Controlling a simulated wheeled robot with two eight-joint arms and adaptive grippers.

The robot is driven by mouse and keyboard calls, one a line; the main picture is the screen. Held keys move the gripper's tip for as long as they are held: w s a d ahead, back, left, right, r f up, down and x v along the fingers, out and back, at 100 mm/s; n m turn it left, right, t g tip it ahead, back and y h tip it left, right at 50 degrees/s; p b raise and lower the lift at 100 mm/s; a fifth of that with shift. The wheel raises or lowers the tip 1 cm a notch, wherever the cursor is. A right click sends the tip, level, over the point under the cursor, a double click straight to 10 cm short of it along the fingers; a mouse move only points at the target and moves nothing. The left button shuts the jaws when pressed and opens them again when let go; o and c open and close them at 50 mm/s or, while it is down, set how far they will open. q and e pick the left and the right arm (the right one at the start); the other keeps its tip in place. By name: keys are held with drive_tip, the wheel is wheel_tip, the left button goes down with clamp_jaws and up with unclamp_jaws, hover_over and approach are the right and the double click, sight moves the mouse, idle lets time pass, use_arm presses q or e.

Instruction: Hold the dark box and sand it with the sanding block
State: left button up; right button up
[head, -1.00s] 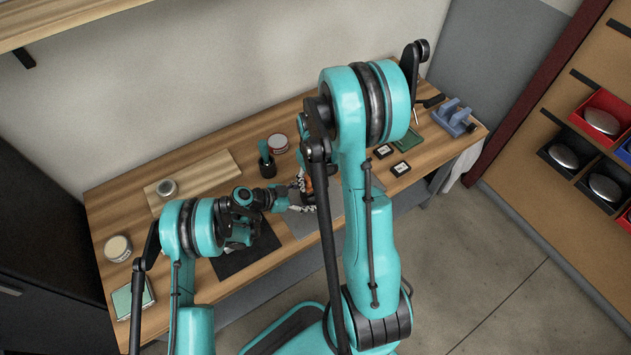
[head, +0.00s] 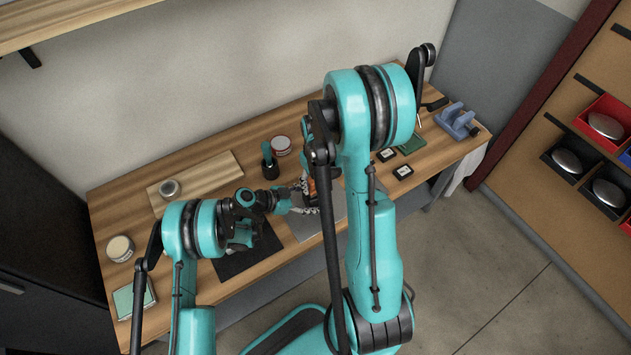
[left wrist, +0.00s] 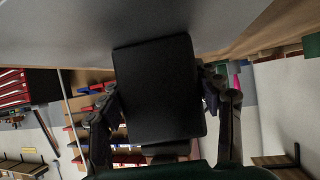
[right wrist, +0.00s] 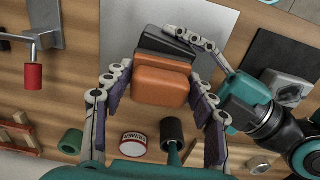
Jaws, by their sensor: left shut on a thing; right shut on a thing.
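The dark box (left wrist: 158,90) fills the middle of the left wrist view, between the fingers of my left gripper (left wrist: 160,125), which is shut on it. In the right wrist view, the dark box (right wrist: 160,42) shows as a black edge beside a left fingertip. The orange sanding block (right wrist: 160,85) sits between the fingers of my right gripper (right wrist: 158,88), which is shut on it. The block lies right against the dark box in that view; whether they touch is hard to tell.
The table's left part has free room.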

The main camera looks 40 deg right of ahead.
drive_tip(key=shift+r, duration=2.4)
use_arm(q)
drive_tip(key=o, duration=1.5)
drive_tip(key=shift+c, duration=0.2)
drive_tip(key=v, duration=1.2)
drive_tip(key=shift+f, duration=0.1)
